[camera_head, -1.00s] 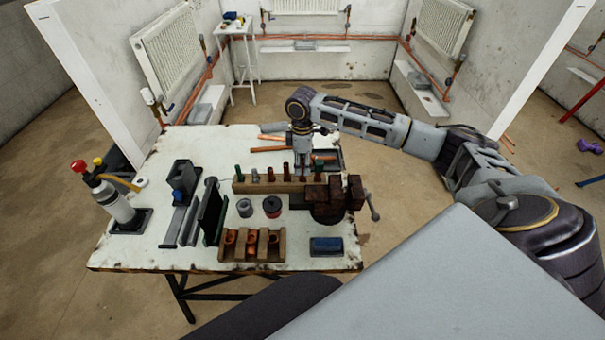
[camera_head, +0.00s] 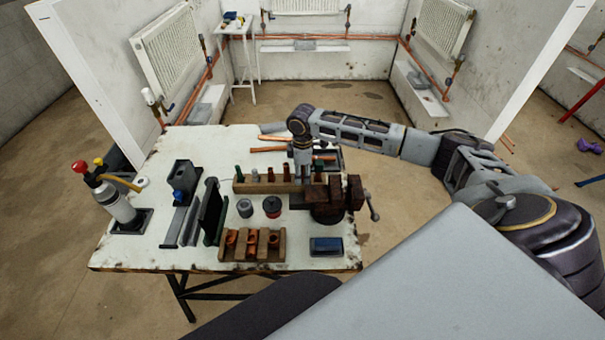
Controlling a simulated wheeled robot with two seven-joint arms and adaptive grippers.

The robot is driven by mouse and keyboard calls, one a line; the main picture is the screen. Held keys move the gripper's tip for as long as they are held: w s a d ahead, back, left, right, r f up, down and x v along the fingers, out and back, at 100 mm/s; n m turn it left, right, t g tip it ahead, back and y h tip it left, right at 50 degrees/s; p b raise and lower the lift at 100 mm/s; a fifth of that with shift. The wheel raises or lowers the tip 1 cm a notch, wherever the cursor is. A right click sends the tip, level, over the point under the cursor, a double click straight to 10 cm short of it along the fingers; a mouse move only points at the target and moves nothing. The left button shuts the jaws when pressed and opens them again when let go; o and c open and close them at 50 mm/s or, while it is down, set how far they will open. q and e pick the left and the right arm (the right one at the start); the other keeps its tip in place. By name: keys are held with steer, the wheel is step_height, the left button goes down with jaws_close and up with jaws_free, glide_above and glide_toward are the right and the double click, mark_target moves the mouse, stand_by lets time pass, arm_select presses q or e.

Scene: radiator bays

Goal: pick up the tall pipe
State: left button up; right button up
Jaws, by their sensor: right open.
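A wooden rack (camera_head: 262,187) stands on the workbench with several short upright pieces in it, some copper-coloured and one green-topped. My right gripper (camera_head: 303,179) is open and points straight down at the rack's right end, just left of the vise. I cannot tell which upright piece is the tall pipe; my gripper hides part of that end. Whether anything stands between its fingers is too small to tell. Copper pipes (camera_head: 268,149) lie flat at the back of the bench. My left gripper is not in view.
A brown vise (camera_head: 335,193) stands right of the rack. A gas torch (camera_head: 117,205) stands at the bench's left.

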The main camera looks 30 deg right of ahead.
steer(key=shift+c, duration=0.2)
jaws_close()
stand_by(0.3)
steer(key=shift+r, duration=5.05)
steer(key=shift+r, duration=0.1)
